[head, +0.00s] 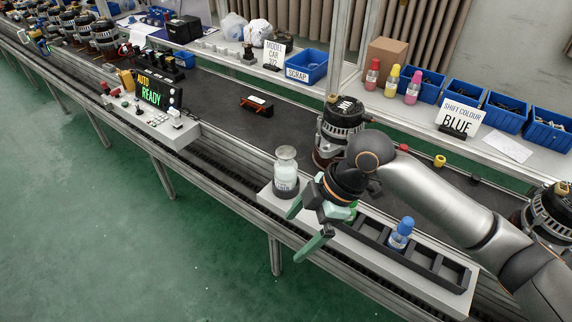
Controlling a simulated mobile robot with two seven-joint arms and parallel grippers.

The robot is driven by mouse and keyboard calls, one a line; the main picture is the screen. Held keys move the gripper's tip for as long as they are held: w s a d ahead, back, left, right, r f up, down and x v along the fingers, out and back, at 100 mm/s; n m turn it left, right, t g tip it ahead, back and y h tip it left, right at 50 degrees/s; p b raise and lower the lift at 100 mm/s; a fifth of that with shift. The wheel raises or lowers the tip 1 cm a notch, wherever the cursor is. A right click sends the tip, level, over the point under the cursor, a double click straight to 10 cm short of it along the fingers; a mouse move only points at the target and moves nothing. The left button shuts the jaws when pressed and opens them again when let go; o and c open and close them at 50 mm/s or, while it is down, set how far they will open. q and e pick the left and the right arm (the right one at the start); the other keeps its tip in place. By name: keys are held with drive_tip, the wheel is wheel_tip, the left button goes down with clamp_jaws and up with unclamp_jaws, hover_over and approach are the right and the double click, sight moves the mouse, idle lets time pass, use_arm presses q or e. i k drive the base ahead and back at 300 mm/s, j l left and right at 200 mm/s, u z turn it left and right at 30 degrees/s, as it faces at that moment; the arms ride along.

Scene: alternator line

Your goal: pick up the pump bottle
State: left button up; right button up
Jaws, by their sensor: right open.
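A small clear bottle with a blue top (401,234) stands in a compartment of the long grey rack (408,288) at the front of the bench. It may be the pump bottle; its top is too small to tell. A clear jar-like bottle with pale contents (286,170) stands at the rack's left end. My right gripper (304,229) is over the rack's left part, its green fingers spread and empty, just below and right of the clear bottle in the picture. My left gripper is not in view.
An alternator (338,128) stands on the dark conveyor behind my right arm. Red, yellow and pink bottles (392,82) stand on the back shelf beside blue bins (425,86). A control box (160,120) is at left. The conveyor's middle is mostly clear.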

sight(285, 173)
drive_tip(key=i, duration=0.85)
